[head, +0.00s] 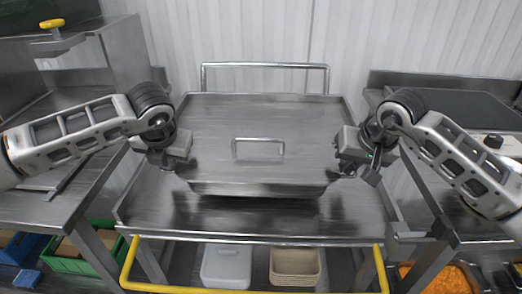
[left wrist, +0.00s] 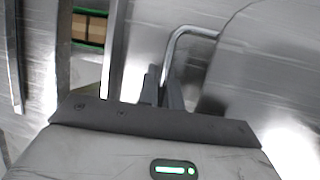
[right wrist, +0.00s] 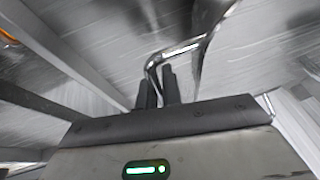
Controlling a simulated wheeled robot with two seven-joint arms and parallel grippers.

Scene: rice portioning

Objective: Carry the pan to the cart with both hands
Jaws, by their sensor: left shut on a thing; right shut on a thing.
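The pan (head: 258,188) is a wide steel tray with a flat lid (head: 215,122) and a bar handle on top. It is level over the steel cart (head: 250,222), with a dark shadow under its front edge; I cannot tell whether it touches the cart top. My left gripper (head: 187,163) is shut on the pan's left side handle, a bent rod in the left wrist view (left wrist: 185,36). My right gripper (head: 341,168) is shut on the right side handle, which also shows in the right wrist view (right wrist: 180,48).
The cart has a yellow front bar (head: 200,290) and a back rail (head: 265,65). A white bin (head: 226,266) and a tan bin (head: 295,265) stand on its lower shelf. Steel counters flank it, the left one with a green crate (head: 70,258) below.

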